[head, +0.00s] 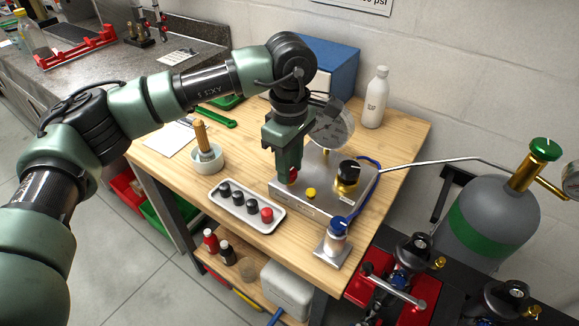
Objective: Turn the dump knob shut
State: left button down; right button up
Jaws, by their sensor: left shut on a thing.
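A steel panel box (316,206) sits on the wooden bench, with a round gauge (332,124) at its back. My left gripper (291,172) reaches down over the panel's left part. It is shut on a small red knob (293,176), which is mostly hidden by the fingers. This red knob appears to be the dump knob; no label is readable, and how far it is turned cannot be told. A large black knob on a brass body (347,175) and a small yellow knob (311,193) are on the same panel. My right gripper is not in view.
A white tray (230,212) with several dark pieces and a red one lies left of the panel. A blue-topped part (337,232) stands in front. A white bottle (374,98) and blue box (335,72) are behind. A gas cylinder (493,220) stands right, with a hose.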

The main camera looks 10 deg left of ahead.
pick_arm(q)
jog(key=shift+r, duration=0.15)
jog(key=c, duration=1.1)
grip_release()
jog(key=shift+o, duration=0.2)
jog(key=shift+r+b, duration=0.65)
jog(key=shift+r, duration=3.2)
